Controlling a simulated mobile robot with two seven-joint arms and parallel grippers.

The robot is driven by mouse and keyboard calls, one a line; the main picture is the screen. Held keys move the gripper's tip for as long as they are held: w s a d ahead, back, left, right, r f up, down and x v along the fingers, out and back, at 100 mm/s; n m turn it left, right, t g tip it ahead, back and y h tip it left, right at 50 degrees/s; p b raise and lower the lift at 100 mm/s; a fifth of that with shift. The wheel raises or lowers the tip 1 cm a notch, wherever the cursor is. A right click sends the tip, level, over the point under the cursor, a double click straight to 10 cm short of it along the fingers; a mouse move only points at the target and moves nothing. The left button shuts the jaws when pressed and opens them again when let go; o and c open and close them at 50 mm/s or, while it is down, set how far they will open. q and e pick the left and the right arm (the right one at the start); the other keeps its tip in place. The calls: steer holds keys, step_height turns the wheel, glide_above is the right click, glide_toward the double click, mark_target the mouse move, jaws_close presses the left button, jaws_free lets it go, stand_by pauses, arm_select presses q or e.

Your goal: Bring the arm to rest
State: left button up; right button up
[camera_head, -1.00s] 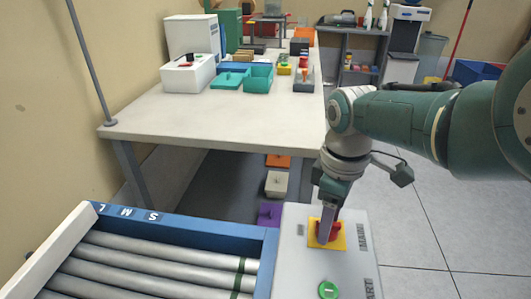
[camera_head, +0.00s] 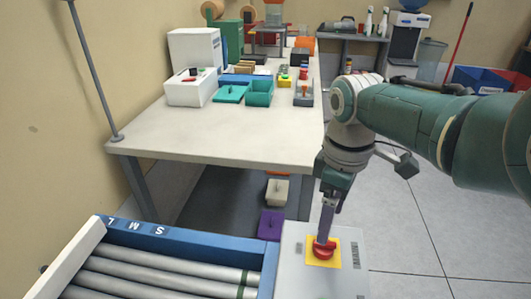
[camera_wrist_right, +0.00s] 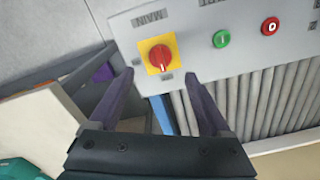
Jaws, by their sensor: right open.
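My right gripper (camera_head: 325,238) is open and empty just above the red rotary switch (camera_head: 324,250) on its yellow plate. In the right wrist view the two fingers point toward the panel, with the gap between them (camera_wrist_right: 158,78) facing the red knob (camera_wrist_right: 161,57); nothing is between them. The switch sits on the grey control panel (camera_head: 348,285) at the end of the roller conveyor. My right arm reaches in from the right, bent down at the wrist. My left gripper is not in view.
The roller conveyor (camera_head: 165,275) with its blue frame lies at the lower left. Green (camera_wrist_right: 221,38) and red (camera_wrist_right: 270,26) buttons sit beside the switch.

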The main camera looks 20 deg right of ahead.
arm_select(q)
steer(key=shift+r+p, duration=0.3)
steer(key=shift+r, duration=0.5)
arm_select(e)
step_height(320, 180, up, 3)
steer(key=shift+f, duration=0.15)
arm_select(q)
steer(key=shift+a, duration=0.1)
arm_select(e)
steer(key=shift+s, duration=0.1)
